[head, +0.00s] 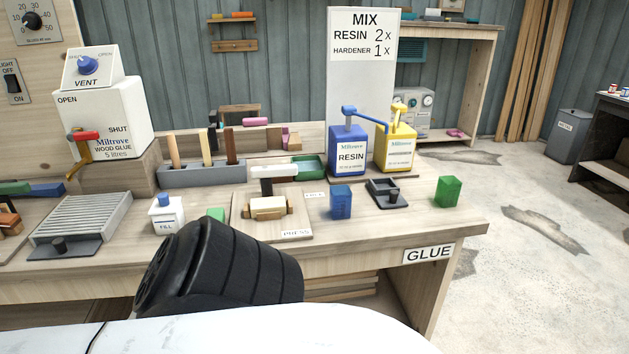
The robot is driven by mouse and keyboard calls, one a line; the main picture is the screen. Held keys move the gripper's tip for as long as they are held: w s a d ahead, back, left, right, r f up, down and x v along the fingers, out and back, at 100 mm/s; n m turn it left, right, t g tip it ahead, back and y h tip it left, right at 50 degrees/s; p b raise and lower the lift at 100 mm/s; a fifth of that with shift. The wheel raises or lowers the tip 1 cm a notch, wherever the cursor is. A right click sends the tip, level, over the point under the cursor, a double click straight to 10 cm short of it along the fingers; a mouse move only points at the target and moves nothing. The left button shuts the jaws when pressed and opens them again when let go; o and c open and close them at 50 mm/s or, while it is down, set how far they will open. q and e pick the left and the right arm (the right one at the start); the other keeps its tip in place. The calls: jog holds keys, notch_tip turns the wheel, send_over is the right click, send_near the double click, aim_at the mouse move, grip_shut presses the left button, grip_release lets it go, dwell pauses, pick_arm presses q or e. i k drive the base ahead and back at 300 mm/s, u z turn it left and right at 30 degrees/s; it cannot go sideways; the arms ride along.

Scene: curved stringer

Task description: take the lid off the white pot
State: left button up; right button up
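The white pot (168,217) stands upright on the bench, left of the middle, with a "FILL" label on its front. Its lid (164,203) sits on top and has a small blue part. A black, ribbed part of my own arm rises in front of the bench, just below and right of the pot, and hides some of the bench front. Neither of my grippers shows in the head view.
The press board (272,228) is further right. The wood glue box (103,120) stands behind at left. Blue resin (349,155) and yellow (396,150) dispensers stand back right.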

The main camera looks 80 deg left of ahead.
aim_at(163, 204)
jog(key=i, duration=0.65)
jog(key=u, duration=3)
